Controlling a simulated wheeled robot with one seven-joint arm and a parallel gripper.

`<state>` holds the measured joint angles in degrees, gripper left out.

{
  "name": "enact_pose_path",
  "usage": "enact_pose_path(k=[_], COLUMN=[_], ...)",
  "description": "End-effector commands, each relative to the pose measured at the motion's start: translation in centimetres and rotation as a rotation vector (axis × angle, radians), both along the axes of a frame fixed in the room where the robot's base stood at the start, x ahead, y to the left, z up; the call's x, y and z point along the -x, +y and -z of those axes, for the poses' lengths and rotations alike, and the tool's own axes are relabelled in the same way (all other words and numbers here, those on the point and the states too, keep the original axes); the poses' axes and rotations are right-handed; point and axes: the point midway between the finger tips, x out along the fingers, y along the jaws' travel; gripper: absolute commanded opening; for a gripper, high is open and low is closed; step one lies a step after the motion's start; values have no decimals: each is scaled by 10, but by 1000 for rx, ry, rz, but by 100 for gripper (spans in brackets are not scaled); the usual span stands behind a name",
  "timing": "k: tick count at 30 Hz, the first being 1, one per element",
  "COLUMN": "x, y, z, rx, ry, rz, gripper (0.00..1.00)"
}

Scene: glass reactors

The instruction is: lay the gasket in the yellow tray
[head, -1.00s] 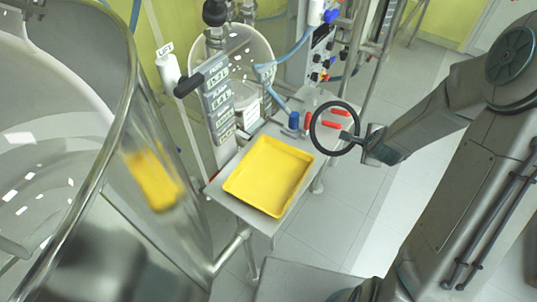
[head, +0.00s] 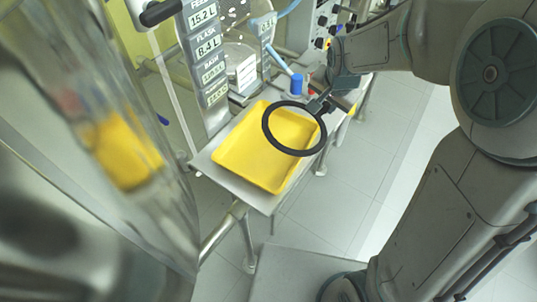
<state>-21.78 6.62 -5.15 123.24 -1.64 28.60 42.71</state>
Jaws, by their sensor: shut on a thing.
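The gasket (head: 266,135) is a black ring. My gripper (head: 322,106) is shut on its upper right edge and holds it out to the left. The yellow tray (head: 232,163) is shallow and empty, and lies on a grey metal shelf (head: 207,171). In the head view the ring overlaps the right part of the tray. The ring looks to be above the tray; its exact height over it I cannot tell.
A large glass vessel (head: 150,215) fills the left side and shows a yellow reflection. A blue-capped item (head: 297,84) and a labelled grey column (head: 207,55) stand behind the tray. Tiled floor (head: 325,205) is free to the right.

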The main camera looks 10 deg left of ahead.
Motion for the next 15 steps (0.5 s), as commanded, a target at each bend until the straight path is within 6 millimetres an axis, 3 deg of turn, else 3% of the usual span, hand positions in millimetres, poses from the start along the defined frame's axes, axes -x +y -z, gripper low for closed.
enact_pose_path(k=[1,6,15], x=[6,23,37], y=[6,9,8], z=[7,2,-5], rx=[30,136,224], ry=[-8,-25,-46], rz=[-56,-204,-317], gripper=[0,0,0])
